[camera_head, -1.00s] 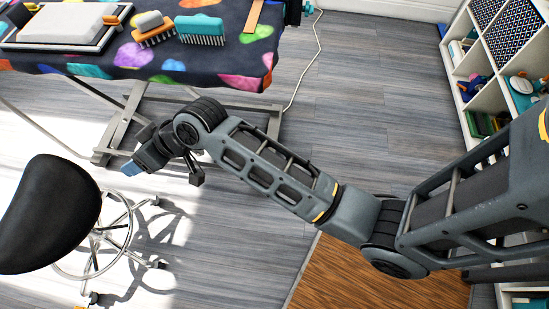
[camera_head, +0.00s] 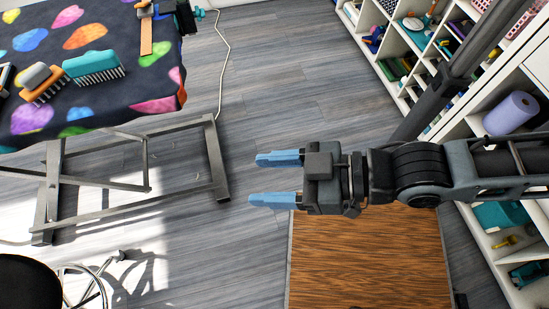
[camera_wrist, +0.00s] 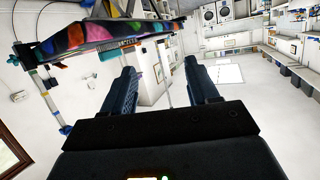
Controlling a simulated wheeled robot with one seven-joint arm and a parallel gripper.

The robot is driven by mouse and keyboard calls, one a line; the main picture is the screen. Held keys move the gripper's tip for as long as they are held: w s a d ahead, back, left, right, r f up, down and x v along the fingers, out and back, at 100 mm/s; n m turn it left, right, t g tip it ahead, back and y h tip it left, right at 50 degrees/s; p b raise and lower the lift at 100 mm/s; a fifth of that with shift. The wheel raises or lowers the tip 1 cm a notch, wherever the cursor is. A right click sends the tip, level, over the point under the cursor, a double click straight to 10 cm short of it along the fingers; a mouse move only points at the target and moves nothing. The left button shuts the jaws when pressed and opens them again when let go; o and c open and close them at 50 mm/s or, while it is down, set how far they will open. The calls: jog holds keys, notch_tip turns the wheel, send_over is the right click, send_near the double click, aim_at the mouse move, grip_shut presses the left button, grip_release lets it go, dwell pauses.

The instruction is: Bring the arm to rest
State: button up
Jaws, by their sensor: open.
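My gripper (camera_head: 276,179) is in the middle of the head view, with its two blue fingers apart and nothing between them. It points left, over the grey floor and the left edge of a brown wooden surface. In the wrist view my gripper (camera_wrist: 163,90) shows two dark fingers spread apart with only the room beyond. My arm reaches in from the right side of the head view and is bent. The gripper touches nothing that I can see.
A grooming table (camera_head: 100,114) with a colourful spotted cover stands at the upper left, with brushes (camera_head: 93,67) on it. A black stool (camera_head: 28,284) is at the lower left. White shelves (camera_head: 473,150) stand at the right. Floor between table and shelves is clear.

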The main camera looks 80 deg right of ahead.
jog(key=shift+n+t, duration=0.3)
jog(key=shift+n, duration=0.2)
jog(key=s+r, duration=0.1)
jog(key=s+d+r, duration=0.1)
jog(key=r, duration=0.1)
jog(key=shift+r, duration=0.15)
dwell(0.6)
